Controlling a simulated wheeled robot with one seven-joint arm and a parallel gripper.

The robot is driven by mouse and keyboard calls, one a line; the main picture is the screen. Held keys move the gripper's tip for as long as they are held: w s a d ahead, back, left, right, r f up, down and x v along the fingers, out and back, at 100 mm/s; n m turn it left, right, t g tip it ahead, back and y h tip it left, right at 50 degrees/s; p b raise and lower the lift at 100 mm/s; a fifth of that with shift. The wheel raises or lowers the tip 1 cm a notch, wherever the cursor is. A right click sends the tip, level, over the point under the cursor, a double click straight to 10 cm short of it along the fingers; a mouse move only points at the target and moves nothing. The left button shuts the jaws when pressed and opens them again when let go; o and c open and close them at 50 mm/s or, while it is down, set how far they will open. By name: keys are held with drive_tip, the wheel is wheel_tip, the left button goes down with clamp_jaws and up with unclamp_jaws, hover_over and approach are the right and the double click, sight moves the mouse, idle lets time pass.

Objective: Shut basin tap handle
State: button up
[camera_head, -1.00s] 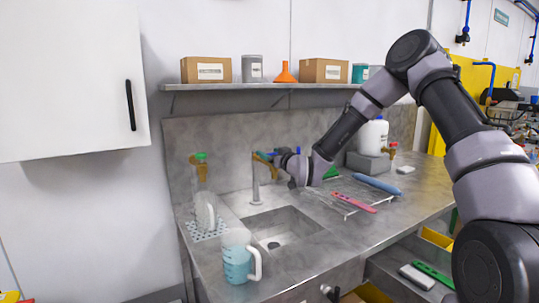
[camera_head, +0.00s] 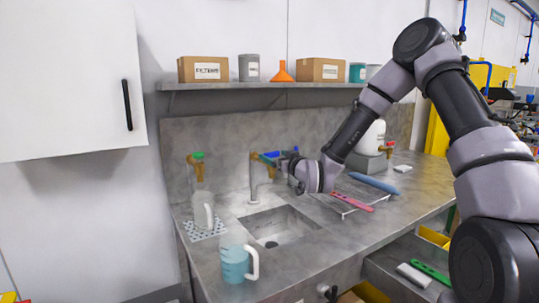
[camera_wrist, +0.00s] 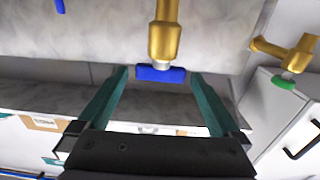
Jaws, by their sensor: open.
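The basin tap is brass (camera_wrist: 165,35) with a blue handle (camera_wrist: 160,74), and it hangs upside down in the wrist view. My gripper (camera_wrist: 160,76) is open, with one green finger on each side of the blue handle. Gaps show between the handle and both fingers. In the head view the basin tap (camera_head: 254,185) rises behind the sink basin (camera_head: 272,224). My gripper (camera_head: 280,158) is at its top, partly covering the handle.
A second brass tap with a green handle (camera_head: 197,156) stands to the left, above a clear jug (camera_head: 203,208). A jug of blue liquid (camera_head: 236,262) stands at the counter's front. A shelf (camera_head: 270,86) runs above.

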drive_tip(key=v, duration=0.5)
drive_tip(key=shift+d, duration=0.1)
